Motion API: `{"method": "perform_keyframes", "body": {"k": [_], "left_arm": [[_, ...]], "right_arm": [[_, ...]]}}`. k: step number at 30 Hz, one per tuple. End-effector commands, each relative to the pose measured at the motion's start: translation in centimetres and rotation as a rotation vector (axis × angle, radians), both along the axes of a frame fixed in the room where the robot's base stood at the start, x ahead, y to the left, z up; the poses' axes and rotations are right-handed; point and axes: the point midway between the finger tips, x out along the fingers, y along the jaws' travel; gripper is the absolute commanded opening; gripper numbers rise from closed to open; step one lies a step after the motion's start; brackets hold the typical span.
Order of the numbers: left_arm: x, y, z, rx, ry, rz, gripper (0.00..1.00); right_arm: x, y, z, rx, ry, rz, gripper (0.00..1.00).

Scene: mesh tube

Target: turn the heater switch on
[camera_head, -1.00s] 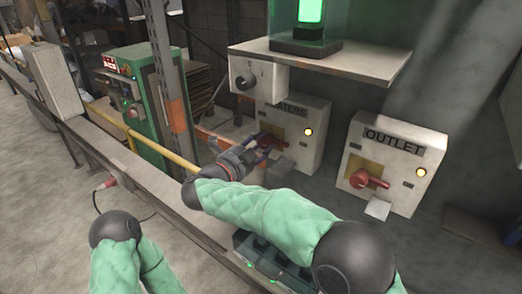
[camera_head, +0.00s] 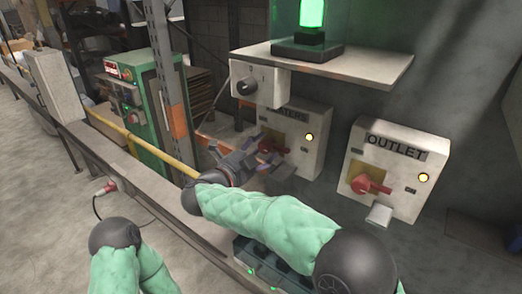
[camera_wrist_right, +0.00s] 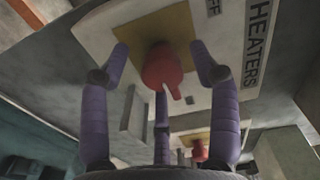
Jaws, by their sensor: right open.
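The heaters box (camera_head: 312,165) is pale, with a yellow plate, a red rotary switch (camera_head: 271,146) and a lit yellow lamp (camera_head: 309,137). My right gripper (camera_head: 264,148) is in front of this switch in the head view, partly covering it, with its fingers spread. In the right wrist view the red switch (camera_wrist_right: 160,67) lies between the open fingers of the gripper (camera_wrist_right: 163,80), which do not close on it. Its handle points down and slightly right there, away from the OFF label. My left gripper is out of the picture; only part of its arm shows.
The outlet box (camera_head: 398,150) stands to the right, with its own red switch (camera_head: 371,186) and lit lamp. A shelf (camera_head: 365,67) with a green light (camera_head: 312,14) is above. A small box with a black knob (camera_head: 246,86) hangs beneath it. A steel post (camera_head: 165,75) stands left.

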Motion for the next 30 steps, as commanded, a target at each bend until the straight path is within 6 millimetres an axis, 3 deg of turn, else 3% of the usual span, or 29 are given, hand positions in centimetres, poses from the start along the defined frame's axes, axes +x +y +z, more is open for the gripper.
{"method": "perform_keyframes", "body": {"k": [8,21,30], "left_arm": [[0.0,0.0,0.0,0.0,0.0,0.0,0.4],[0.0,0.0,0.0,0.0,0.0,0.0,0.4],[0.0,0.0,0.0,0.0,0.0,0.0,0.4]], "right_arm": [[-1.5,1.2,0.1,0.0,-0.002,0.003,0.62],[-8.1,6.0,0.0,0.0,0.0,0.003,0.62],[-9.7,7.1,0.0,0.0,0.0,0.001,0.62]]}}
